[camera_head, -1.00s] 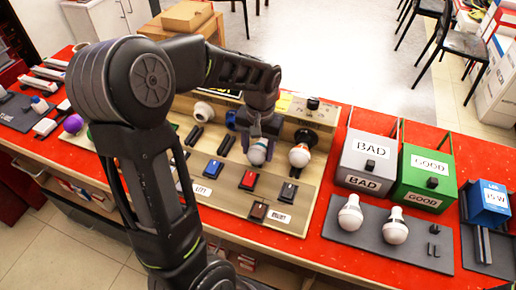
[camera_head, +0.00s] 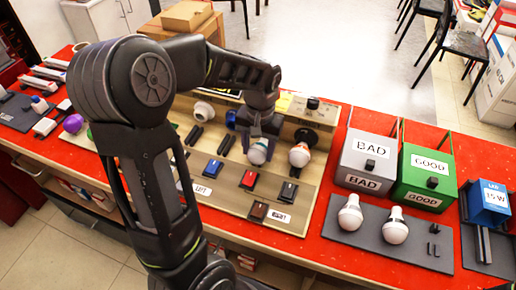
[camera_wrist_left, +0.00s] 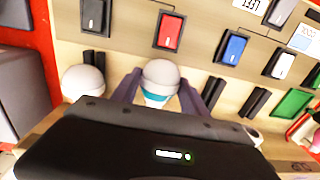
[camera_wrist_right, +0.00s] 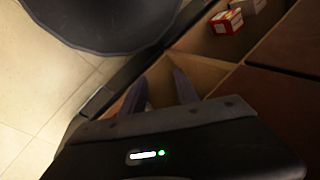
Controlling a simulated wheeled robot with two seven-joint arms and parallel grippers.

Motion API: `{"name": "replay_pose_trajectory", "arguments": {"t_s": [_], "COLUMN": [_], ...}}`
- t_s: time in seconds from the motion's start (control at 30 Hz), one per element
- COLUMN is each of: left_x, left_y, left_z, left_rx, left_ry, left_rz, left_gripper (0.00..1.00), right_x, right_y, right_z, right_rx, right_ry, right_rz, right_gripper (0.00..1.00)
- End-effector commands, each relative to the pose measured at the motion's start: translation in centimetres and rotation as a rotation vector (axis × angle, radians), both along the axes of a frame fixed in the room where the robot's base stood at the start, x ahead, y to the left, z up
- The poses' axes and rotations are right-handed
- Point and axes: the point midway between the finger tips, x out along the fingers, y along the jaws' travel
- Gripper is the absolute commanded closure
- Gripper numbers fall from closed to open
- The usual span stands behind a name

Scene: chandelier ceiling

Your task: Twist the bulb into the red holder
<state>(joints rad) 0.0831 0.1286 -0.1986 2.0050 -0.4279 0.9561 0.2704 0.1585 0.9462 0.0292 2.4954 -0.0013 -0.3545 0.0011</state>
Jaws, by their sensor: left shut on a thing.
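My left gripper (camera_head: 262,138) is shut on a white bulb with a teal band (camera_head: 258,151), over the sloping wooden test board. In the left wrist view the bulb (camera_wrist_left: 160,78) sits between the two fingers (camera_wrist_left: 158,92). The red holder cannot be made out; the gripper and arm cover the board behind the held bulb, so I cannot tell whether the bulb touches it. A red switch (camera_head: 249,180) lies below the bulb. My right gripper (camera_wrist_right: 163,88) shows only in its own wrist view, open and empty.
Another bulb with an orange collar (camera_head: 300,156) is just right of the held one. A blue holder (camera_head: 231,120) is to its left. The grey BAD box (camera_head: 368,160) and green GOOD box (camera_head: 425,178) stand right, with two bulbs on a dark mat (camera_head: 375,238) in front.

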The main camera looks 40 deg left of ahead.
Motion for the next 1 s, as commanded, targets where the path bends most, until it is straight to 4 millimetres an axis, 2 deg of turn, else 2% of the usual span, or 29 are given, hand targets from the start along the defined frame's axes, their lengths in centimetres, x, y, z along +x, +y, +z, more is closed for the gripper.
{"name": "replay_pose_trajectory", "arguments": {"t_s": [0.6,1.0], "left_x": [1.7,1.9], "left_y": [0.6,0.6], "left_z": [0.0,0.0], "left_rx": [0.000,0.000], "left_ry": [0.000,0.000], "left_rz": [0.000,0.000], "left_gripper": [0.87,0.87], "right_x": [0.0,0.0], "right_y": [0.0,0.0], "right_z": [0.3,0.3], "right_rx": [0.000,0.000], "right_ry": [0.000,0.000], "right_rz": [0.000,0.000], "right_gripper": [0.64,0.64]}}
